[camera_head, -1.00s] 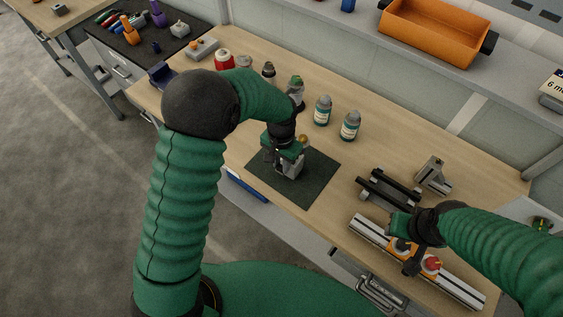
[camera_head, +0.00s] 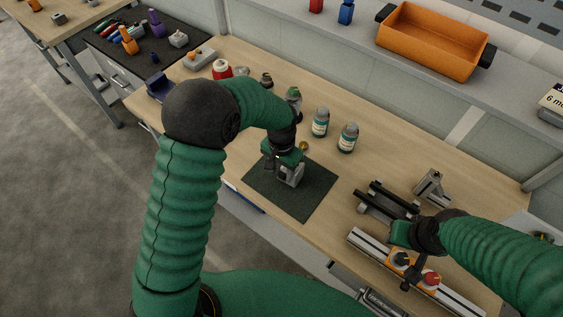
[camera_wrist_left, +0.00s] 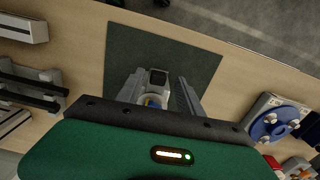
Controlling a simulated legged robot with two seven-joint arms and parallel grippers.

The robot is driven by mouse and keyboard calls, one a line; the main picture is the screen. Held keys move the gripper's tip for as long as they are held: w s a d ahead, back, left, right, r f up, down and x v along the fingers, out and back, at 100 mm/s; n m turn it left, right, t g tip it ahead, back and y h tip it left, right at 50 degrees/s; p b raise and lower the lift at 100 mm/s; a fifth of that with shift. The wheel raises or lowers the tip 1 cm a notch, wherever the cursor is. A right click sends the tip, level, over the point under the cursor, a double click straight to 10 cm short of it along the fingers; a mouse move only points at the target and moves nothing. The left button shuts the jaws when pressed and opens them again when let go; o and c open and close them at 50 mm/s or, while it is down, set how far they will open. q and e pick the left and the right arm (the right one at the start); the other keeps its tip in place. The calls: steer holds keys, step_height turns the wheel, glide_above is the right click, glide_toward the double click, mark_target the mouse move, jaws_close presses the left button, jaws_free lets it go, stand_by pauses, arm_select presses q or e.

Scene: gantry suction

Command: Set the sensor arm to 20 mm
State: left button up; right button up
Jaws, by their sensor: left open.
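My left gripper (camera_head: 289,178) is low over the dark mat (camera_head: 308,202). In the left wrist view its two fingers are apart, on either side of a small grey piece with a black top (camera_wrist_left: 157,78); contact cannot be told. A grey rail (camera_head: 458,296) lies at the bench's front right. It carries orange carriages, one with a black knob (camera_head: 402,258) and one with a red knob (camera_head: 431,278). My right gripper (camera_head: 408,280) is at the rail, between the knobs. Its fingers are too small and dark to judge. No sensor arm or millimetre scale can be made out.
Two labelled bottles (camera_head: 347,138) and other small containers stand behind the mat. A black-railed fixture (camera_head: 387,199) and a grey bracket (camera_head: 432,186) stand behind the rail. An orange bin (camera_head: 433,42) is on the back shelf. Bare wood lies between the bottles and the fixture.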

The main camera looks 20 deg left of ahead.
arm_select(q)
step_height(320, 180, up, 17)
steer(key=b, duration=0.1)
steer(key=shift+s+f+b, duration=0.2)
steer(key=shift+b, duration=0.15)
